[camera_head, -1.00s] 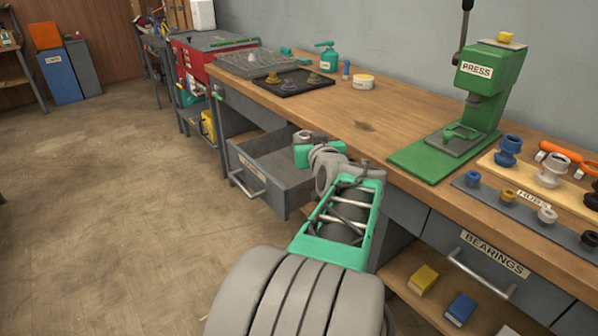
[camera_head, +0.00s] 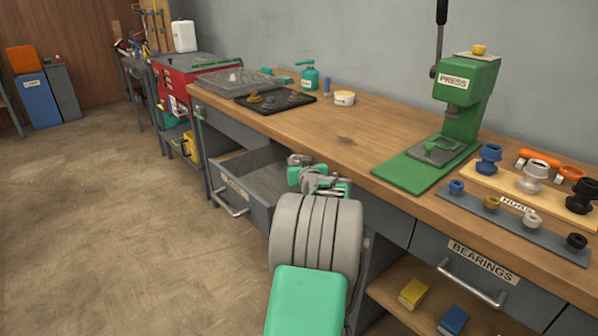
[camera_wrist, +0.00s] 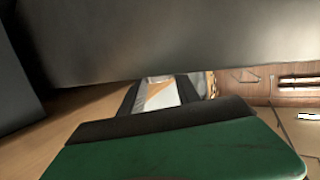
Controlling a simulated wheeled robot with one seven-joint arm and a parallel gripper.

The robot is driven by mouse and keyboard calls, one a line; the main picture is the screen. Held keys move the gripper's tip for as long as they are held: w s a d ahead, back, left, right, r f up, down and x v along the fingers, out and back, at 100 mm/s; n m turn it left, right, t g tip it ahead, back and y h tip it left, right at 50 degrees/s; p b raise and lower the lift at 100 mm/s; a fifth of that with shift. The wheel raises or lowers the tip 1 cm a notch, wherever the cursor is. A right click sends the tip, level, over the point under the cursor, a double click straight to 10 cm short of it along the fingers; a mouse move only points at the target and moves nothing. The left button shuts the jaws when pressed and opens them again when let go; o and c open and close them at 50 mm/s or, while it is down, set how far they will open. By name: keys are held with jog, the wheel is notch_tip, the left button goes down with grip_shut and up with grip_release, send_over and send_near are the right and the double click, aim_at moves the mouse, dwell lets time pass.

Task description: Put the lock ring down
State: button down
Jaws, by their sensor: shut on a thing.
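My gripper (camera_wrist: 160,98) fills the lower part of the wrist view, with its green body and dark fingers. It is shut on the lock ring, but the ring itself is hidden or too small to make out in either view. In the head view my arm reaches toward the right end of an open grey drawer (camera_head: 232,196) under the bench, and my own links hide the fingertips there. I cannot tell whether the gripper is inside the drawer or above it.
The wooden bench (camera_head: 345,130) has a clear middle. A black mat (camera_head: 303,107) with small parts lies at its far end. A green press (camera_head: 470,95) and a grey strip (camera_head: 470,206) with several small parts stand to the right. A closed bearings drawer (camera_head: 465,277) is below.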

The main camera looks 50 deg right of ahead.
notch_tip(320, 180, down, 2)
jog(key=shift+f, duration=0.1)
